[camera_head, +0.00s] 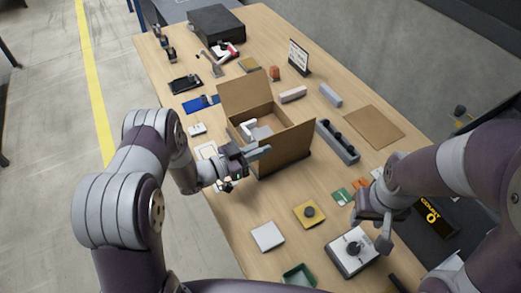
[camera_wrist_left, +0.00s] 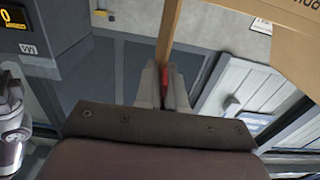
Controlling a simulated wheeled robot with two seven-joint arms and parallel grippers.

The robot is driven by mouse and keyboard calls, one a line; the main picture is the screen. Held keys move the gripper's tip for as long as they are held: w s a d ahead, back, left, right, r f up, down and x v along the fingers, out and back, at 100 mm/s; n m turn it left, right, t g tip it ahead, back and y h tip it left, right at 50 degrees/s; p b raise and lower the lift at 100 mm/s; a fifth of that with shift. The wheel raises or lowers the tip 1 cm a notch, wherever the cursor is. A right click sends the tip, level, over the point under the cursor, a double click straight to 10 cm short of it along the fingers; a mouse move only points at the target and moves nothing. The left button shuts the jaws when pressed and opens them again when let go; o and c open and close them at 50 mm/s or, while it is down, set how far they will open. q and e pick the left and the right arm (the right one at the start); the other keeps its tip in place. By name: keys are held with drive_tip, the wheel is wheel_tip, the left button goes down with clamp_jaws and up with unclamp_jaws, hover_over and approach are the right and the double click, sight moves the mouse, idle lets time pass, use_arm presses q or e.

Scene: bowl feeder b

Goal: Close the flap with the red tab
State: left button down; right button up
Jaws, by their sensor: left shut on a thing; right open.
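An open cardboard box (camera_head: 268,158) stands mid-table. One flap (camera_head: 243,92) stands up at its far side, and another (camera_head: 287,149) stands up at its near right side. A pale item (camera_head: 250,129) shows in the opening. My left gripper (camera_head: 262,152) is at the near side of the box. In the left wrist view its fingers (camera_wrist_left: 165,92) are shut on a brown cardboard flap (camera_wrist_left: 169,38), with the red tab (camera_wrist_left: 167,80) between them. The tab is hidden in the head view.
A grey switch box (camera_head: 343,263), a yellow button plate (camera_head: 309,214) and a white square (camera_head: 267,236) lie in front. A dark-topped grey bar (camera_head: 337,141) lies right of the box. A brown sheet (camera_head: 373,127) lies flat farther right. Several small items lie behind.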

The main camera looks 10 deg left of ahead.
use_arm(q)
drive_tip(key=c, duration=1.3)
unclamp_jaws()
drive_tip(key=shift+b+v, duration=1.15)
drive_tip(key=shift+v, duration=5.2)
